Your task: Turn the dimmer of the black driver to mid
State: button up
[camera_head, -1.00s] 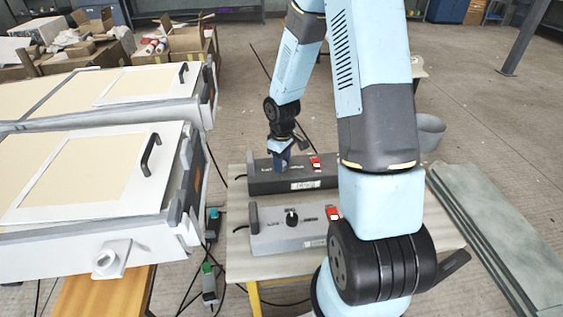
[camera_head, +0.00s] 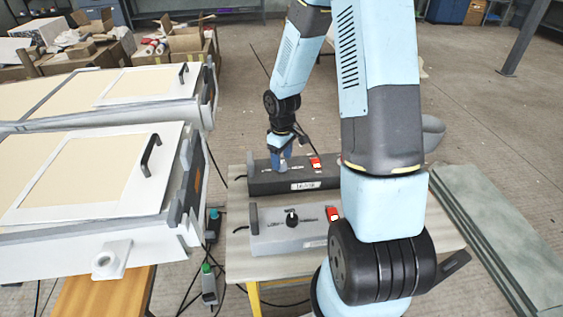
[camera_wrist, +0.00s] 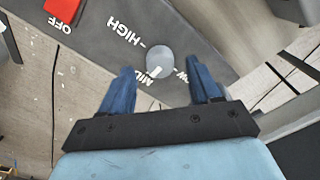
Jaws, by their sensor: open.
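The black driver (camera_head: 265,187) is the farther of two boxes on the small table; it also shows in the wrist view (camera_wrist: 100,48). Its round grey dimmer knob (camera_wrist: 160,62) has a white pointer mark directed at the MID label, with HIGH and LOW on either side. My gripper (camera_wrist: 161,72) is open, with its blue fingers on either side of the knob. I cannot tell whether they touch it. In the head view my gripper (camera_head: 281,160) points down over the black driver and hides its knob.
A grey driver (camera_head: 270,238) with a black knob (camera_head: 291,218) stands nearer on the same table (camera_head: 245,268). Both drivers have red switches; the black one's (camera_wrist: 63,9) is beside OFF. Large moulds (camera_head: 60,235) stand left, green-grey sheets (camera_head: 500,230) right.

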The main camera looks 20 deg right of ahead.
aim_at(282, 163)
notch_tip(282, 163, up, 12)
jog(key=shift+f, duration=0.2)
dwell(0.6)
jog(key=s+r+m+t+h, duration=0.1)
jog(key=s+r+m, duration=0.1)
jog(key=s+r, duration=0.4)
jog(key=s+r+m+t, duration=0.2)
jog(key=s+r, duration=0.1)
jog(key=r, duration=0.6)
jog(key=s+r+m+t, duration=0.1)
jog(key=s+r+m, duration=0.1)
jog(key=s+r, duration=0.2)
jog(key=s+r+m+t+y, duration=0.1)
jog(key=s+r, duration=0.3)
jog(key=s, duration=0.7)
jog(key=shift+r+m+t, duration=0.15)
jog(key=shift+m+t, duration=0.15)
jog(key=shift+m, duration=0.1)
